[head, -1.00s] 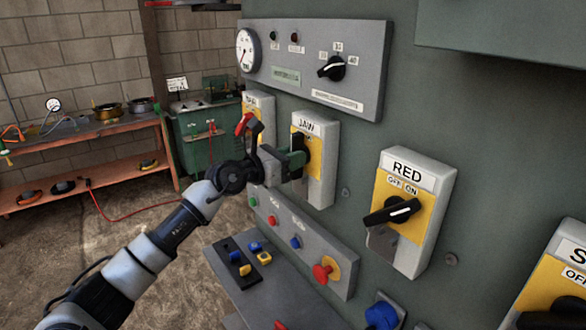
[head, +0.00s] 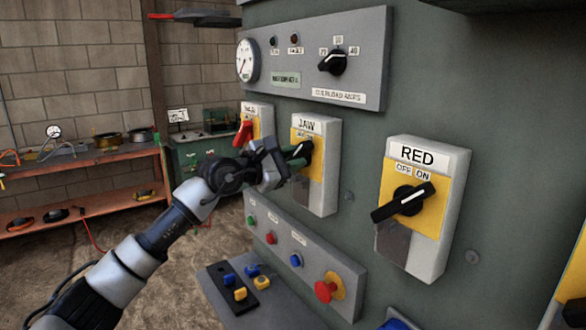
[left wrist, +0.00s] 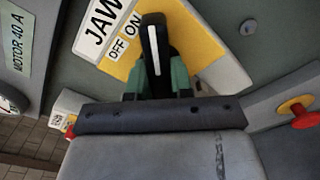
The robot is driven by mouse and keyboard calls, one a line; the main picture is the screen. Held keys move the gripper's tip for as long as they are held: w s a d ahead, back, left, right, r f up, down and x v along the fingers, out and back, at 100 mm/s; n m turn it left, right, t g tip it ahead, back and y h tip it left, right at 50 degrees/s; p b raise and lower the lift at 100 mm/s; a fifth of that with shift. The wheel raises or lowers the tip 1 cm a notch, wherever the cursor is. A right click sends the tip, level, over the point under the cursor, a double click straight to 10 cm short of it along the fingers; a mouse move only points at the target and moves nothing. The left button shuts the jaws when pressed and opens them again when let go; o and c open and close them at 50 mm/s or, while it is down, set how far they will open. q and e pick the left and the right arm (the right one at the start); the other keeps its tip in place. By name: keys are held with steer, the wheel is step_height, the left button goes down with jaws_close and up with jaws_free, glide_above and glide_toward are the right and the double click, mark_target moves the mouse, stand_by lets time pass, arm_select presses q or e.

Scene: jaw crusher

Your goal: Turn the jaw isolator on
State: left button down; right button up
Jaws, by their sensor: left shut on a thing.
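The jaw isolator (head: 318,190) is a grey box with a yellow face, labelled JAW, on the green panel. Its black rotary handle (head: 302,158) is partly hidden by my gripper in the head view. My left gripper (head: 293,158) is shut on this handle, its green fingertips on either side. In the left wrist view the handle (left wrist: 154,48) stands between the fingertips (left wrist: 156,82), its white line showing. The handle lies beside the ON label (left wrist: 132,25), with OFF (left wrist: 117,48) farther away. My right gripper is not in view.
The RED isolator (head: 424,210) stands to the right, its handle slanted. Another isolator with a red handle (head: 243,134) is at the left. A gauge panel (head: 312,62) is above. A button strip with a red mushroom button (head: 326,290) is below. A workbench (head: 80,160) stands far left.

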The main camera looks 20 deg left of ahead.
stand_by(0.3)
arm_select(q)
steer(key=c, duration=1)
jaws_free()
steer(key=shift+a, duration=0.1)
steer(key=b+v, duration=0.3)
steer(key=v, duration=0.7)
steer(key=shift+s+a, duration=0.2)
steer(key=shift+s, duration=0.1)
